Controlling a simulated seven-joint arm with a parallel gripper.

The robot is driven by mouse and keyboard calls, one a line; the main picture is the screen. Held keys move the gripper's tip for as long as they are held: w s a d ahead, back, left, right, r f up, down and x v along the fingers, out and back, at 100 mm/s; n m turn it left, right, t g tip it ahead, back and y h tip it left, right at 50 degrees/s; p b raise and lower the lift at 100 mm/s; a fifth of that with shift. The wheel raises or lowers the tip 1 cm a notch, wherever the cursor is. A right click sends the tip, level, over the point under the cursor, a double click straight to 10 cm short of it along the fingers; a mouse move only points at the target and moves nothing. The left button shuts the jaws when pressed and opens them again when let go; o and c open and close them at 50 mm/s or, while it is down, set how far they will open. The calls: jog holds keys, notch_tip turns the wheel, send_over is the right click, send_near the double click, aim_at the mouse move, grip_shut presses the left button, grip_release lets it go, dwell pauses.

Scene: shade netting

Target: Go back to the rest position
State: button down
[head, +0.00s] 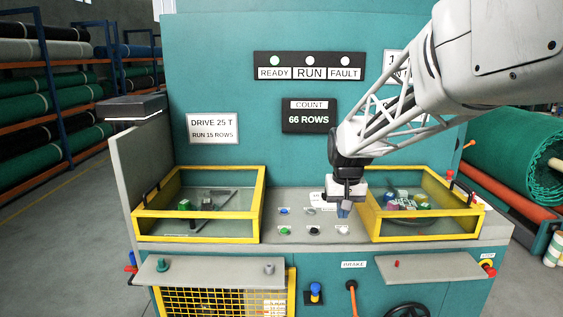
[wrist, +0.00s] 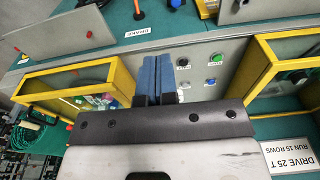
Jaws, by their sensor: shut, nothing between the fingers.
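My gripper (head: 343,212) points down over the right part of the grey control panel (head: 300,236), between the two yellow-framed boxes. Its blue fingers are shut together and hold nothing; they also show in the wrist view (wrist: 158,72). Buttons and knobs stand on the panel left of the fingers, among them a blue button (head: 284,211) and a green button (head: 284,231). I cannot tell whether the fingertips touch the panel. My arm comes in from the upper right and hides part of a sign.
The left yellow-framed box (head: 198,239) and the right yellow-framed box (head: 425,238) flank the panel. A counter display (head: 309,116) reads 66 ROWS; the READY lamp (head: 275,61) is green. Below are shelves, an orange-stemmed lever (head: 352,298) and a black handwheel (head: 407,311).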

jog(key=s+d+f, duration=0.1)
jog(key=s, duration=1.6)
jog(key=s+d+f+t, duration=0.1)
jog(key=s, duration=1.6)
jog(key=shift+s+d, duration=0.25)
jog(key=shift+d, duration=0.05)
dwell(1.0)
